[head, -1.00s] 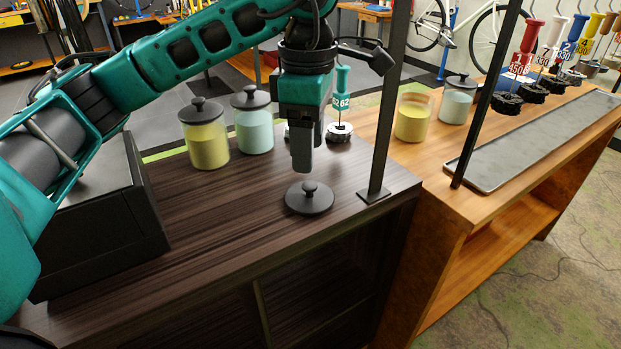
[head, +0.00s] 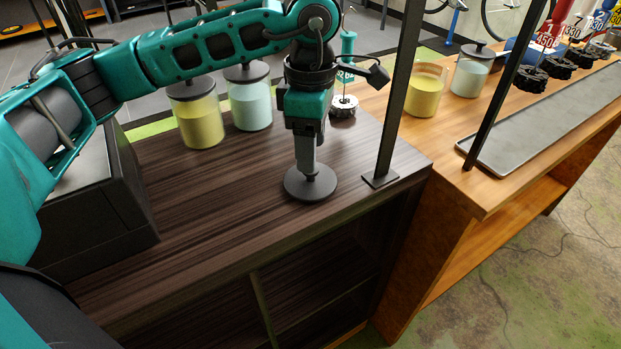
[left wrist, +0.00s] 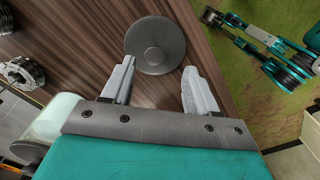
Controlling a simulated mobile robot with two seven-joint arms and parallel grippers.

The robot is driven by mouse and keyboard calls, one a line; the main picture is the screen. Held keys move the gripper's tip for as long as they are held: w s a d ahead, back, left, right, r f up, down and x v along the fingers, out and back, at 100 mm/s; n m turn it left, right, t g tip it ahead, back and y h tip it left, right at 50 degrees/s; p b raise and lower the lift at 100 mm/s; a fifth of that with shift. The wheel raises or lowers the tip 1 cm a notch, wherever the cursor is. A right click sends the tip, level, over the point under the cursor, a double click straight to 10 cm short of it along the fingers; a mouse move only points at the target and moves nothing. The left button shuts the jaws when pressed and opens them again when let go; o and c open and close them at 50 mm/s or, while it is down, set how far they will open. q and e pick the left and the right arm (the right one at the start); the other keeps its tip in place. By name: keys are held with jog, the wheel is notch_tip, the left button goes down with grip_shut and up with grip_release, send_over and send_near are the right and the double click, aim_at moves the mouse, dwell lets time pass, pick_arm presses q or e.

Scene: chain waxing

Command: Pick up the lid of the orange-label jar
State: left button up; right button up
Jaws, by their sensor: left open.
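A round dark grey lid (head: 309,186) with a small knob lies on the dark wooden table near its front right part. It also shows in the left wrist view (left wrist: 165,30). My left gripper (head: 308,170) points down over the lid, with its fingertips close to the knob. In the left wrist view my left gripper (left wrist: 158,68) is open, and the knob shows just past the gap between the fingertips. I cannot tell whether they touch it. A lidless jar (head: 425,92) with yellow content stands on the lighter table. No orange label is readable.
A yellow jar (head: 196,116) and a pale green jar (head: 249,98), both lidded, stand behind my left arm. A dark post (head: 396,90) rises right of the lid. Another lidded jar (head: 469,72) and a grey tray (head: 530,125) are on the lighter table.

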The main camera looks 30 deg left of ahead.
aim_at(310, 177)
pick_arm(q)
jog(key=f, duration=0.5)
jog(key=shift+w+a, duration=0.2)
jog(key=shift+w, duration=0.15)
jog(key=shift+c, duration=0.2)
jog(key=c, duration=1)
jog(key=shift+c, duration=0.2)
